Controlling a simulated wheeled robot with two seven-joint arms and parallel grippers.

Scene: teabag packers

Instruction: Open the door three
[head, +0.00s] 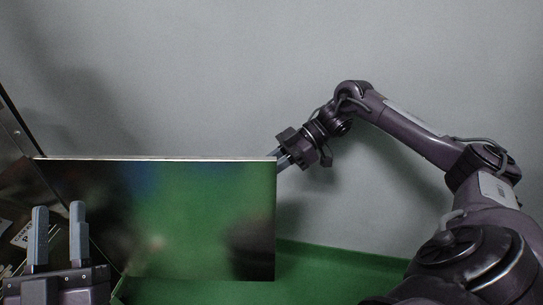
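A flat, shiny door panel (205,225) stands across the left middle of the head view and reflects green. Its thin pale top edge runs nearly level. I see no number on it, so I cannot tell if it is door three. My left gripper (59,235) is at the lower left, fingers pointing up and apart, with nothing between them. It is in front of the panel's left part. My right gripper (280,160) is at the panel's upper right corner. Its fingertips meet or pass behind the edge there; I cannot tell if they touch it or how far apart they are.
A dark metal machine side (18,135) with a label (25,233) is at the far left. A green surface (330,270) lies below and right of the panel. A plain grey wall (200,70) fills the back, with free room above the panel.

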